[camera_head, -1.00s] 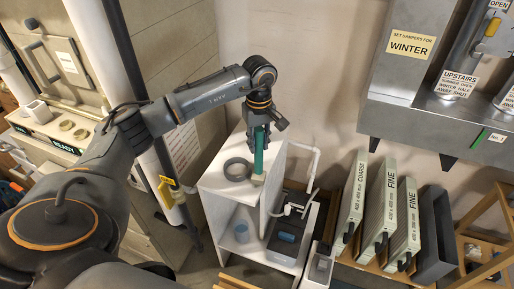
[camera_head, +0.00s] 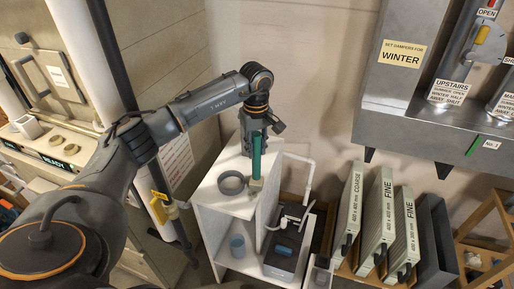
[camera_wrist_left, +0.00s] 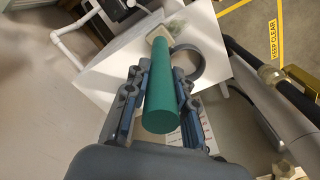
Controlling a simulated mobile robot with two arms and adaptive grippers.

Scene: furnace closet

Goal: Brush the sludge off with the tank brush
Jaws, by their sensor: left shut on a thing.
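The tank brush (camera_head: 257,165) has a thick green handle and a pale block-like end. My left gripper (camera_head: 257,148) is shut around the handle and holds it upright, pale end down, above the white cabinet top (camera_head: 212,198). In the left wrist view the green handle (camera_wrist_left: 162,92) lies between the fingers and the pale end (camera_wrist_left: 158,34) is at the far side. A small grey-green patch (camera_wrist_left: 175,27) shows just beyond that end; I cannot tell whether it is the sludge or whether the brush touches it. My right gripper is not in view.
A grey ring (camera_head: 231,183) lies on the cabinet top, left of the brush. A dark tank-like unit (camera_head: 287,243) with white pipework stands right of the cabinet. A blue cup-like thing (camera_head: 237,245) is on the shelf below. Filters (camera_head: 377,222) stand at the right.

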